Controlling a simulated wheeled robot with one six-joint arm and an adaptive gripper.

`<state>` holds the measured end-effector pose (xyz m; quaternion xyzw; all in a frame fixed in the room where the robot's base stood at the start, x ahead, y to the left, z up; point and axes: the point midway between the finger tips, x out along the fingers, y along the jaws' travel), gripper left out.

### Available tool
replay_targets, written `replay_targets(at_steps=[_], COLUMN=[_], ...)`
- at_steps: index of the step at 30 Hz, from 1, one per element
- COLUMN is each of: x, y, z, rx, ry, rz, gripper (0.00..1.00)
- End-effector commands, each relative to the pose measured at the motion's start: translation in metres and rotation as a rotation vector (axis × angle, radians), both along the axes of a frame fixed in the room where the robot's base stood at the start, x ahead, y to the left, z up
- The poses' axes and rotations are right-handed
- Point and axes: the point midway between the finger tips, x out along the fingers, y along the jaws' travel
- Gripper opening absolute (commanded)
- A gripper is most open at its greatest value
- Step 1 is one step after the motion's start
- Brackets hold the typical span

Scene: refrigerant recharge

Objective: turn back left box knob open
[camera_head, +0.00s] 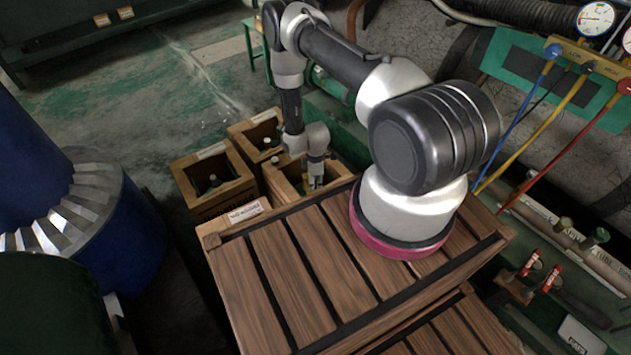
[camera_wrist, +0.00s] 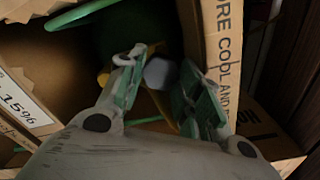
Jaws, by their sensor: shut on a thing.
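Open-topped wooden boxes stand beyond the slatted crate in the head view: one at the left (camera_head: 190,203), one behind it (camera_head: 236,130), and one at the right (camera_head: 275,181). My gripper (camera_head: 315,182) reaches down into the right one. In the wrist view my gripper (camera_wrist: 160,88) has its two green-padded fingers on either side of a grey, faceted knob (camera_wrist: 157,71), shut on it. A dark green bottle (camera_wrist: 132,35) lies just beyond the fingers. The knob's lower part and its turn angle are hidden.
A cardboard wall (camera_wrist: 222,50) with printed text stands close to the right finger. The slatted wooden crate (camera_head: 260,279) lies under my arm. Gauges with blue, yellow and red hoses (camera_head: 558,135) are at the right. A blue drum (camera_head: 128,230) stands at the left.

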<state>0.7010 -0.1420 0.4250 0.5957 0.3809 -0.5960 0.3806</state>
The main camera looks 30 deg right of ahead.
Motion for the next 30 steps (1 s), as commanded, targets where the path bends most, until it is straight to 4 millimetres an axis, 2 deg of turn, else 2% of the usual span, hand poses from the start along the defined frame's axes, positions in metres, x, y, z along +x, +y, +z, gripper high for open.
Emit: replay_targets(at_steps=[18, 30], x=[-0.0014, -0.0017], y=[-0.0001, -0.0003], z=[0.0004, 0.0004], rx=[0.000, 0.000], ry=[0.000, 0.000], rz=[0.555, 0.761], gripper=[0.11, 0.11])
